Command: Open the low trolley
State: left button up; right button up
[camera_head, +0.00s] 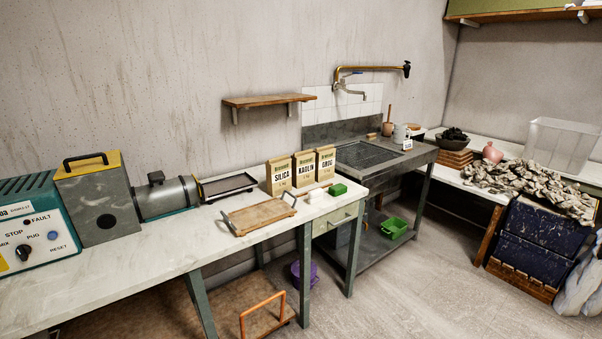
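A low trolley (232,298) with a flat brown wooden top and an upright orange tube handle (264,299) sits on the floor beneath the white worktable. The front table leg crosses in front of it, and its left part is hidden by the tabletop and cut off by the picture's lower edge. I see no lid or door on the part that shows, and cannot tell whether it is open or closed. Neither of my grippers is in view.
The worktable (150,262) carries a pug mill (95,205), a wooden tray (262,214) and three paper bags (303,170). A purple bucket (305,273) stands under it. A sink bench (372,160) has a green basket (393,228) on its lower shelf.

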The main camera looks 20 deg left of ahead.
aim_at(250, 306)
jog(key=u, duration=1.1)
